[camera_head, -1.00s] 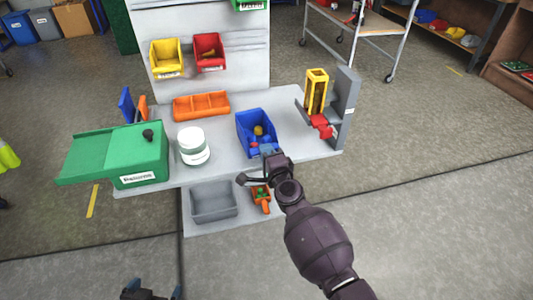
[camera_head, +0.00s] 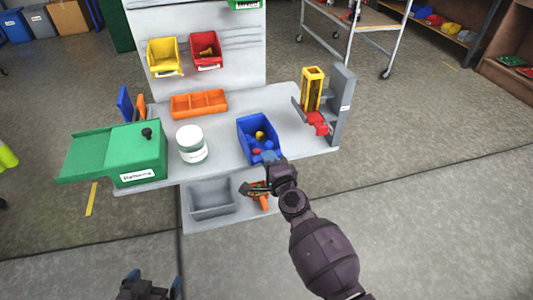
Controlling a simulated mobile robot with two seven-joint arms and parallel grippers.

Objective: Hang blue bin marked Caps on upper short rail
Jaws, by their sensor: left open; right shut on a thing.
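The blue bin (camera_head: 256,127) stands on the grey workbench, with several small coloured pieces inside. Its label is not visible from here. My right gripper (camera_head: 266,167) is shut on the bin's near edge; the arm hides part of that edge. The upright panel (camera_head: 200,15) behind the bench carries rails. A yellow bin (camera_head: 164,57) and a red bin (camera_head: 206,50) hang on it, and a green bin (camera_head: 245,4) hangs higher, cut by the top of the picture. My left gripper (camera_head: 150,280) is open and empty at the bottom edge, away from the bench.
An orange divided tray (camera_head: 199,104), a white jar (camera_head: 191,144) and a green box (camera_head: 139,152) stand on the bench. A grey stand with a yellow frame (camera_head: 312,90) is right of the blue bin. A grey tray (camera_head: 210,198) sits on the lower shelf beside an orange scoop (camera_head: 262,194).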

